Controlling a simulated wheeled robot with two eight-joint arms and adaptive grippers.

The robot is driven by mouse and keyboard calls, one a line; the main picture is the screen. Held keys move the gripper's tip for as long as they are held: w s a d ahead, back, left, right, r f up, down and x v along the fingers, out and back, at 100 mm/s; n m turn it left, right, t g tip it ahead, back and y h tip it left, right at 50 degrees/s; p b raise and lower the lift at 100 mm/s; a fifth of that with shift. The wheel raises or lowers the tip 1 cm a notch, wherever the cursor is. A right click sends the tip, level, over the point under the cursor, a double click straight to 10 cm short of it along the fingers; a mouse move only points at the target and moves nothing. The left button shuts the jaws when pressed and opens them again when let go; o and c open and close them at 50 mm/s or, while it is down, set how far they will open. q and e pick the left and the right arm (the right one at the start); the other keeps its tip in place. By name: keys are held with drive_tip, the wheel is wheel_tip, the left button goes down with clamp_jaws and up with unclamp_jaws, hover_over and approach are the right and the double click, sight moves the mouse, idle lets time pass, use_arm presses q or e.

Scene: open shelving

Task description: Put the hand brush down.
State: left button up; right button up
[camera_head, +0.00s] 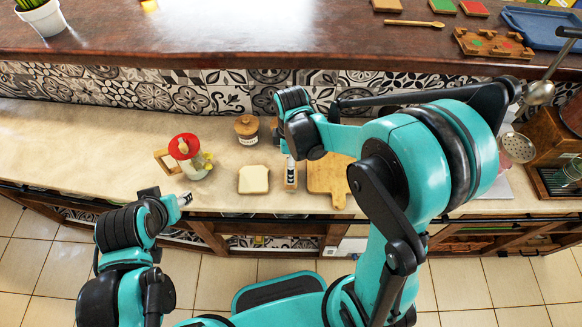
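A small narrow wooden item (290,184), which may be the hand brush, is at the counter's front part, between the bread slice and the cutting board. It is partly hidden by my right gripper (290,165), which points down directly over it. I cannot tell whether the fingers are closed on it or whether it touches the counter. My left gripper (185,199) is at the counter's front edge, left of the bread, with nothing visible in it. Its finger opening is too small to tell.
The counter (90,135) holds a bread slice (254,180), a wooden cutting board (328,178), a lidded jar (246,129) and a red-topped container (187,152). Utensils hang at right. A dark upper shelf (240,30) runs behind. The counter's left part is clear.

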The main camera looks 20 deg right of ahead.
wheel_tip(320, 180, up, 5)
drive_tip(key=shift+f+p, duration=0.1)
drive_tip(key=shift+p, duration=0.45)
drive_tip(key=s+d+r+m+t, duration=0.4)
drive_tip(key=s+r+m+t, duration=0.3)
drive_tip(key=s+m, duration=0.3)
drive_tip(key=r+m, duration=0.1)
drive_tip(key=m, duration=0.3)
drive_tip(key=shift+d+r+m, duration=0.35)
drive_tip(key=shift+r+m, duration=0.05)
wheel_tip(320, 180, down, 6)
drive_tip(key=b, duration=0.6)
drive_tip(key=shift+f, duration=0.2)
drive_tip(key=shift+s, duration=0.1)
